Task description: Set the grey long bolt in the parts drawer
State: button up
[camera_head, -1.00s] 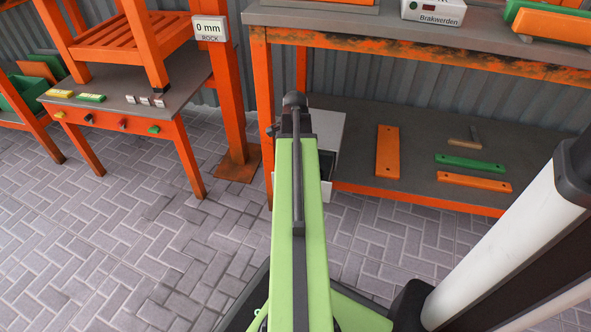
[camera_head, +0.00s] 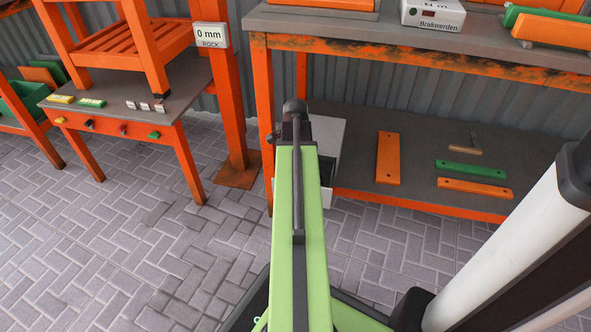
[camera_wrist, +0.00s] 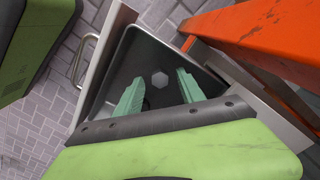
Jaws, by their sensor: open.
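The parts drawer (camera_wrist: 104,89) is pulled open in the wrist view, with a pale front, a bar handle and a dark grey inside. A grey hexagon, which looks like the head of the long bolt (camera_wrist: 160,79), shows inside the drawer, seen end-on. Its shank is not visible. My gripper (camera_wrist: 159,76) has two green fingers spread apart, pointing into the drawer on either side of the hexagon, with visible gaps. In the head view my arm hides the gripper and most of the drawer; part of its dark inside (camera_head: 327,168) shows to the right of the arm.
An orange workbench (camera_head: 420,62) stands over the drawer cabinet (camera_head: 328,134). Its lower shelf (camera_head: 420,165) holds orange and green planks. An orange beam (camera_wrist: 255,35) runs close to the drawer's right side. A small table (camera_head: 120,105) stands left; paved floor between is clear.

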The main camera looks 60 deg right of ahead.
notch_tip(320, 180, up, 12)
jog(key=p, duration=1.1)
jog(key=shift+f, duration=0.1)
